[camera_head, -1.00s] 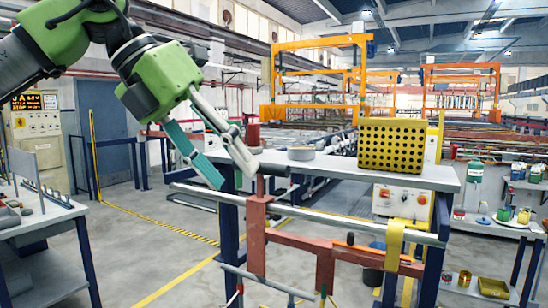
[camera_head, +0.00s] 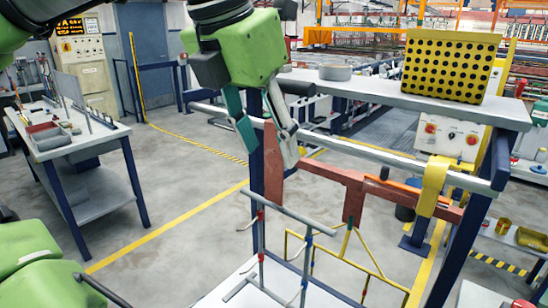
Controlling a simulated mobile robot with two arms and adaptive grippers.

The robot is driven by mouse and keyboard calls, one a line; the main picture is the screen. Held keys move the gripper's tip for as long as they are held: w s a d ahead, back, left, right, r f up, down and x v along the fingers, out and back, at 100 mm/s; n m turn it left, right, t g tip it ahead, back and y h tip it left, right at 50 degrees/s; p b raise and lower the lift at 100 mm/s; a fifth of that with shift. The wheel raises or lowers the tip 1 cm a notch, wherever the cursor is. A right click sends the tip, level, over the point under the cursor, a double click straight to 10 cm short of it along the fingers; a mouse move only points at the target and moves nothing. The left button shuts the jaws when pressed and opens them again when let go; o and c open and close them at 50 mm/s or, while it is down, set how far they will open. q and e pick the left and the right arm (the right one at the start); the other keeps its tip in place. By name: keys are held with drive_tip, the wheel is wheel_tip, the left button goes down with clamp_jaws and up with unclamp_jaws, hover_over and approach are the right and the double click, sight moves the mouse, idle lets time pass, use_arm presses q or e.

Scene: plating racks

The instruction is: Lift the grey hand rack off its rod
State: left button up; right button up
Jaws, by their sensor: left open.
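My left gripper (camera_head: 268,156) is open and points down near the middle of the head view. Its teal finger and its grey finger lie on either side of a red-brown upright in the picture; contact cannot be told. A grey rack-like frame (camera_head: 292,213) with small hooks and coloured joints shows below the fingertips, apart from them. I take it for the grey hand rack; what bears it is not clear. A long grey rod (camera_head: 355,150) runs across behind the fingers. My right gripper is not in view.
A red-brown bar (camera_head: 325,169) and a yellow strap (camera_head: 433,184) are at the rod. A yellow frame (camera_head: 376,262) is beside the grey one. A perforated yellow box (camera_head: 448,64) stands on the grey shelf (camera_head: 385,94). A left workbench (camera_head: 98,137) has open floor before it.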

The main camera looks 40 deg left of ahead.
sight(273, 158)
use_arm(q)
drive_tip(key=x, duration=0.3)
drive_tip(key=shift+w+f, duration=0.1)
drive_tip(key=shift+f, duration=0.15)
drive_tip(key=shift+w+f, duration=0.15)
drive_tip(key=shift+f, duration=0.2)
clamp_jaws()
drive_tip(key=c, duration=1.2)
unclamp_jaws()
drive_tip(key=shift+c, duration=0.2)
drive_tip(key=shift+w+r, duration=0.1)
drive_tip(key=shift+r, duration=0.15)
clamp_jaws()
